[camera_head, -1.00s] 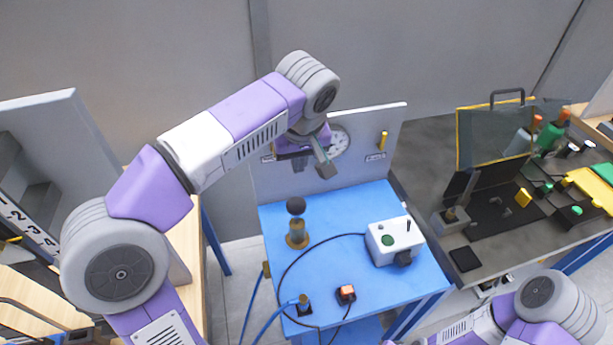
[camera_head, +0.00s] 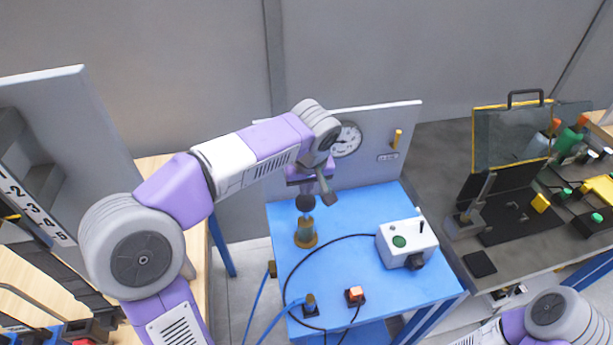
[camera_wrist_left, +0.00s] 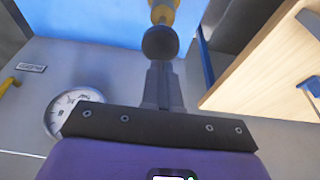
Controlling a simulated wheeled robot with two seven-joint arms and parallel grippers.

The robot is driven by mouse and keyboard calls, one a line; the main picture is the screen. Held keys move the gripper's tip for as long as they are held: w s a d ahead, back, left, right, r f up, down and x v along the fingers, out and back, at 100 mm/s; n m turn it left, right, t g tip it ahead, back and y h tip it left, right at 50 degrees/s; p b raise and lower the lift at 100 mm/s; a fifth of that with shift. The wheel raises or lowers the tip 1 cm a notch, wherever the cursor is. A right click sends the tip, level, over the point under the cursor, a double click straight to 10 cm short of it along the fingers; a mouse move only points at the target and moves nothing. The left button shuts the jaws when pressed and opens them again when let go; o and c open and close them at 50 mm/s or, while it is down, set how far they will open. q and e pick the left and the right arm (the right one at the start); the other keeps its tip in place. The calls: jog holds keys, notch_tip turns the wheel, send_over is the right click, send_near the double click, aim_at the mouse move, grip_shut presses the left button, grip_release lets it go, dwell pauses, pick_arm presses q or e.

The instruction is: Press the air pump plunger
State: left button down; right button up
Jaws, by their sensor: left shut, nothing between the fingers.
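The air pump stands upright on the blue table, with a dark round plunger knob (camera_head: 305,203) on top of a brass-coloured body (camera_head: 305,236). My left gripper (camera_head: 326,194) is shut and empty, beside and slightly above the knob in the head view. In the left wrist view the shut fingers (camera_wrist_left: 163,85) point toward the dark knob (camera_wrist_left: 160,43), with the yellow pump body (camera_wrist_left: 163,12) beyond it. I cannot tell whether the fingers touch the knob. Part of my right arm shows at the lower right; its gripper is out of view.
The blue table (camera_head: 350,205) also holds a white box with a green button (camera_head: 407,243), a small orange-red switch (camera_head: 355,294) and cables. A grey panel with a round gauge (camera_head: 347,138) stands behind. A dark bench with several parts is at right.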

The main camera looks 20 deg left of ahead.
aim_at(305, 200)
pick_arm(q)
jog(key=shift+f, duration=1.2)
jog(key=shift+b, duration=0.3)
notch_tip(305, 200, down, 6)
jog(key=b, duration=0.4)
jog(key=shift+s, duration=0.15)
jog(key=shift+r+p, duration=0.5)
notch_tip(305, 200, up, 4)
jog(key=p, duration=0.3)
jog(key=shift+r, duration=0.15)
jog(key=p+v, duration=0.2)
jog(key=v, duration=0.7)
jog(key=shift+r, duration=0.3)
jog(key=shift+d, duration=0.1)
